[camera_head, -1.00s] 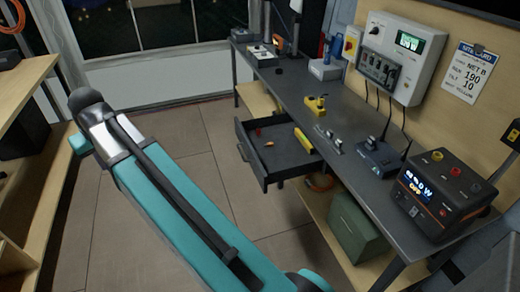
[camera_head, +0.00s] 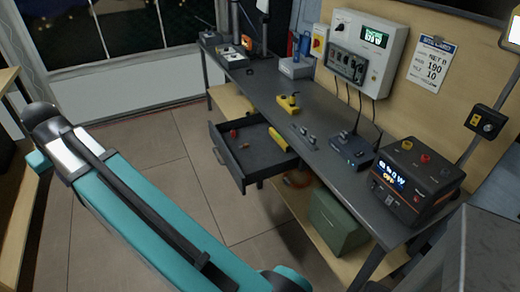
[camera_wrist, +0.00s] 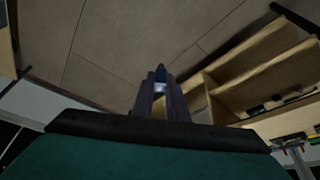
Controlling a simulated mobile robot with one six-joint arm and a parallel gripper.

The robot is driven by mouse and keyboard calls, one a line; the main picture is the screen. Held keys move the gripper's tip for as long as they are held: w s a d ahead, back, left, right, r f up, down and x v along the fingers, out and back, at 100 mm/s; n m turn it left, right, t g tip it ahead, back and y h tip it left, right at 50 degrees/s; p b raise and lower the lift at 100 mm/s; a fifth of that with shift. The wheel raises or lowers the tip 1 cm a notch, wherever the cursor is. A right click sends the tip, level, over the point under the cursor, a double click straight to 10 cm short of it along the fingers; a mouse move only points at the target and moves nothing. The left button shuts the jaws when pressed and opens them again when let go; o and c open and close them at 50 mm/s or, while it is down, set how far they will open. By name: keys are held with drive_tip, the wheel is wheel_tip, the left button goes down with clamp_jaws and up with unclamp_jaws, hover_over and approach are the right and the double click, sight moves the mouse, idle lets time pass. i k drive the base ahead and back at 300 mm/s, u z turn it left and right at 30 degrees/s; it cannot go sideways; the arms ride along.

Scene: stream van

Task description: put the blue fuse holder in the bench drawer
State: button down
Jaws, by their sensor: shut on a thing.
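My gripper (camera_wrist: 160,90) shows in the wrist view, its two dark fingers shut on a small dark blue piece with a pale, bluish spot (camera_wrist: 160,87). This looks like the blue fuse holder, though it is small and dim and mostly hidden by the fingers. Behind it are floor and wooden shelving. The gripper is out of the head view. The bench drawer (camera_head: 241,176) is pulled open at the front of the dark bench in the head view. Inside are a small red piece, a small orange-brown piece and a long yellow thing along its right side.
The bench top (camera_head: 318,112) carries a yellow block (camera_head: 288,105), a router with antennas (camera_head: 352,148) and an orange-black power unit (camera_head: 416,180). A green box (camera_head: 338,220) stands on the lower shelf. Tiled floor (camera_head: 145,175) left of the drawer is clear. Wooden shelving (camera_wrist: 225,85) shows in the wrist view.

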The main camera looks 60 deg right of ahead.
sight(248, 160)
drive_tip(key=z, duration=0.05)
drive_tip(key=i, duration=0.95)
drive_tip(key=u, duration=0.05)
